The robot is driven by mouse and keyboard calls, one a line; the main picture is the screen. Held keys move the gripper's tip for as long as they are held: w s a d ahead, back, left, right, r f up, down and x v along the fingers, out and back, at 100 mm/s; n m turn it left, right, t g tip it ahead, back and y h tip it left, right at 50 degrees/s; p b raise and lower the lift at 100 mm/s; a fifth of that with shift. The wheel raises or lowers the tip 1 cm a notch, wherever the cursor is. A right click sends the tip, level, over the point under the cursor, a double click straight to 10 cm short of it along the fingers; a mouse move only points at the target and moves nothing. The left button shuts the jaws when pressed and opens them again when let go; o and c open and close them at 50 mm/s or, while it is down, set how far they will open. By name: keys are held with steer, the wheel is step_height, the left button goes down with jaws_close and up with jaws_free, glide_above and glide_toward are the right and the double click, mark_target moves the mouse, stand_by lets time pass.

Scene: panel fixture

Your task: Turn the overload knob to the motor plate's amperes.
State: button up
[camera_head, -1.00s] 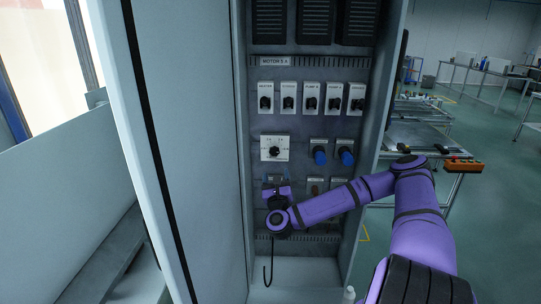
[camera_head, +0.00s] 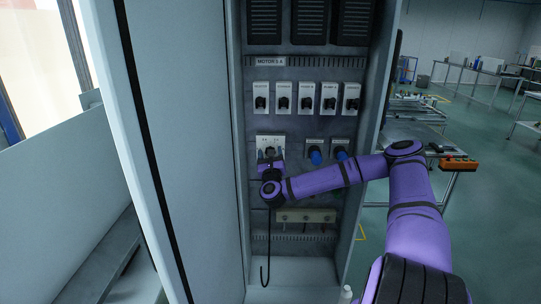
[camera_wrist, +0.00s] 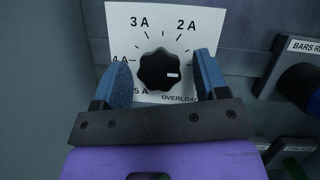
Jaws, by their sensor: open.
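The overload knob (camera_wrist: 158,71) is black and round with a lobed edge, on a white scale plate (camera_wrist: 125,14). Its white mark points right and slightly down. The scale reads 2 A at upper right, 3 A at upper left, 4 A at left and 5 A at lower left; the right side is hidden behind a finger. The motor plate (camera_head: 270,62) in the head view reads MOTOR 5 A. My gripper (camera_wrist: 163,60) is open, with one blue finger left and one right of the knob, gaps showing on both sides. In the head view my gripper (camera_head: 271,155) partly covers the knob.
A row of small switches (camera_head: 307,98) is above the scale plate. Two blue knobs (camera_head: 315,156) are to its right; a dark knob (camera_wrist: 303,85) labelled BARS shows at right in the wrist view.

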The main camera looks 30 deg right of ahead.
steer(key=shift+c, duration=0.2)
steer(key=c, duration=0.9)
